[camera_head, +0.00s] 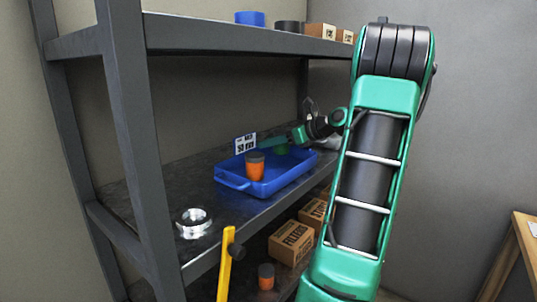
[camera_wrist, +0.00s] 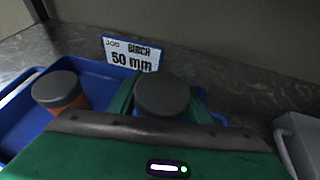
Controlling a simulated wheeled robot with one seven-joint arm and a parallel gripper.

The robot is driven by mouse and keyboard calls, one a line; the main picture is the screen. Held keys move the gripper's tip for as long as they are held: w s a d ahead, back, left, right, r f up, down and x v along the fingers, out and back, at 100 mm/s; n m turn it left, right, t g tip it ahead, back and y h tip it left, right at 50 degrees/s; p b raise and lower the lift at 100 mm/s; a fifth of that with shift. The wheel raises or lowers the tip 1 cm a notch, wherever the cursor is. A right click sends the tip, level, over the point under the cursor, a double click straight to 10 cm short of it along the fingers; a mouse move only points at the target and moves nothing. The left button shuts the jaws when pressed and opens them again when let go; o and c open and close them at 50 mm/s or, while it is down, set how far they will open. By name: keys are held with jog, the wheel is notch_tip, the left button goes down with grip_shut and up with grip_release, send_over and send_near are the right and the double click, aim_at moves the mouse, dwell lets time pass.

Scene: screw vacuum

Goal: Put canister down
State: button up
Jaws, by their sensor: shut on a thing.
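My gripper (camera_head: 288,138) reaches in from the right over the blue tray (camera_head: 228,181) on the middle shelf. In the wrist view my gripper (camera_wrist: 162,108) is shut on a canister (camera_wrist: 163,92) with a dark grey lid. The fingers and palm hide most of its body, so I cannot tell its colour or whether it touches the tray floor. An orange canister (camera_head: 255,167) with a grey lid stands upright in the tray; it also shows in the wrist view (camera_wrist: 72,102), left of the held one.
A "50 mm" card (camera_wrist: 132,54) stands behind the tray. A metal ring (camera_head: 193,222) lies on the shelf (camera_head: 150,187) at front left. Below are cartons (camera_head: 291,246) and another orange canister (camera_head: 266,277). A yellow handle (camera_head: 225,265) stands in front. A grey bin (camera_wrist: 298,143) is at right.

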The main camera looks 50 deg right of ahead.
aim_at(288, 147)
jog(key=shift+f, duration=2)
jog(key=o, duration=1.1)
jog(key=shift+s, duration=0.1)
jog(key=v, duration=1.2)
